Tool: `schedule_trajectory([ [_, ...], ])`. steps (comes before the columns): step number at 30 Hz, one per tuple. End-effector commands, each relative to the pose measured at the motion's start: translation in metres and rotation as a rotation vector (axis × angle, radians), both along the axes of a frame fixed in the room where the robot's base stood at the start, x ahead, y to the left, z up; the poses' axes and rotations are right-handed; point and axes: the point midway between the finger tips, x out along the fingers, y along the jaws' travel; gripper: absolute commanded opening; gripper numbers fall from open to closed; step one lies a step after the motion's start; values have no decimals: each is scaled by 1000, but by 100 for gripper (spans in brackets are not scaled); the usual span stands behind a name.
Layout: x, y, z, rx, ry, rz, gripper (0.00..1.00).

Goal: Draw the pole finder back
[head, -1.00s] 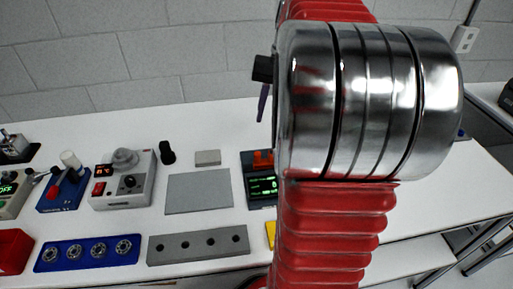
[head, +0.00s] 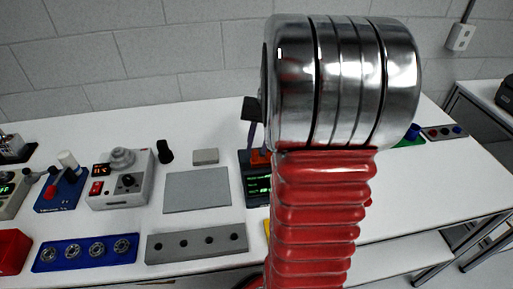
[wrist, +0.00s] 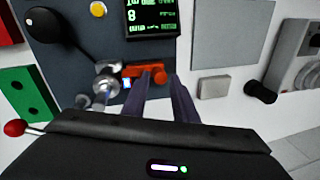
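An orange piece (wrist: 140,72), which I take to be the pole finder, sits at the edge of a dark panel with a green-text display (wrist: 150,17). Metal cylindrical parts (wrist: 106,78) stand beside it on the left in the wrist view. In the head view the orange piece (head: 260,157) is partly hidden by my arm. My gripper (wrist: 162,80) has two dark purple fingers with a gap between them. Their tips are close to the orange piece's right end; contact cannot be told. In the head view my gripper (head: 250,138) is just above it.
A grey plate (head: 196,190) and small grey block (head: 205,156) lie left of the panel in the head view. A black knob (wrist: 261,92) stands beyond the block (wrist: 213,88). A red ball-ended lever (wrist: 16,128) and green block (wrist: 28,94) are at wrist-view left.

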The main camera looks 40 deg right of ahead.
Motion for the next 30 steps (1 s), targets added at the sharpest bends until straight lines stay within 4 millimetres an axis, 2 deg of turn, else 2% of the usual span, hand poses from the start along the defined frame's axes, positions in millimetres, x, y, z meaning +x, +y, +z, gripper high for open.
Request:
schedule_trajectory([
  [6,2,3,-16,1,1,0,26],
  [14,2,2,-16,0,0,-1,26],
  [25,2,2,-16,0,0,-2,1],
  [30,2,1,-16,0,0,-2,0],
])
